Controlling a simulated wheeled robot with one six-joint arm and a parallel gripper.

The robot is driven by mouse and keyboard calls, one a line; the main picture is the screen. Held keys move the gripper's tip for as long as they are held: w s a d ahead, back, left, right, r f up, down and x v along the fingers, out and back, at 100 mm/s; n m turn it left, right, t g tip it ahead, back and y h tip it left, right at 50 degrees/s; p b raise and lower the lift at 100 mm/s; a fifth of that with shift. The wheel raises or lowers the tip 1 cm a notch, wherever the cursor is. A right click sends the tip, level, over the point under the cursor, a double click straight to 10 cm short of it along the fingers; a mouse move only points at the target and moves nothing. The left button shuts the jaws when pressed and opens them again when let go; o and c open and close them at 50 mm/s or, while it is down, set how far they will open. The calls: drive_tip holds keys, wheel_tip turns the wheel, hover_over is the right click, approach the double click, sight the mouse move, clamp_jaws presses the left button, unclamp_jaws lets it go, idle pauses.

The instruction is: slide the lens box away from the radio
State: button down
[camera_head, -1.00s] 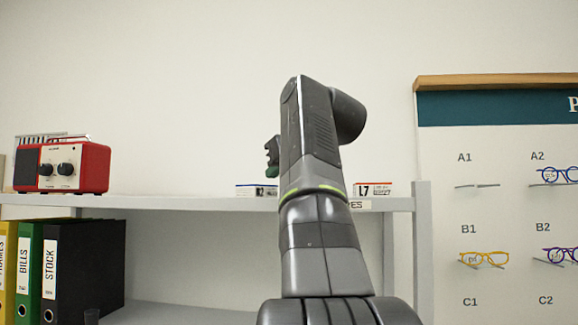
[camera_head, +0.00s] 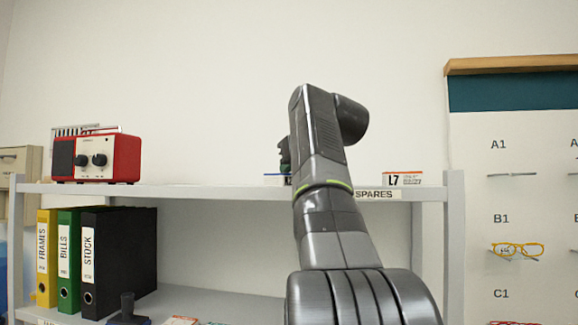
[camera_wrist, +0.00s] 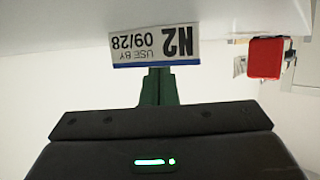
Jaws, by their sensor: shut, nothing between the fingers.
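The red radio (camera_head: 108,158) with a cream front and dark knobs stands on the left of the shelf top. A small white lens box with a blue stripe (camera_head: 271,180) stands to its right, partly hidden behind my arm. In the wrist view the box (camera_wrist: 155,45) reads N2, USE BY 09/28, upside down, and the radio (camera_wrist: 265,58) shows to its right. My gripper (camera_head: 286,168) is at the box. Its dark green fingers (camera_wrist: 159,74) are together and empty, with their tips at the box's label face. I cannot tell whether they touch it.
Another white and orange box, L7 (camera_head: 404,179), stands at the shelf's right end above a SPARES label. The grey shelf (camera_head: 215,191) is clear between radio and lens box. Binders (camera_head: 118,262) stand below. A glasses display board (camera_head: 510,150) is at right.

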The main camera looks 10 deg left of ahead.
drive_tip(key=s+d, duration=0.1)
drive_tip(key=s+d+f, duration=0.1)
drive_tip(key=shift+s+d, duration=0.25)
drive_tip(key=shift+s, duration=0.1)
drive_tip(key=shift+s+d, duration=0.25)
drive_tip(key=shift+r+p, duration=0.75)
drive_tip(key=shift+p, duration=0.15)
drive_tip(key=shift+w+d, duration=0.1)
drive_tip(key=shift+r, duration=0.15)
drive_tip(key=s+d+b, duration=0.1)
drive_tip(key=s+d, duration=0.7)
drive_tip(key=s, duration=0.1)
drive_tip(key=shift+s+b, duration=0.25)
drive_tip(key=shift+b, duration=0.05)
drive_tip(key=shift+w+a, duration=0.1)
drive_tip(key=shift+a, duration=0.05)
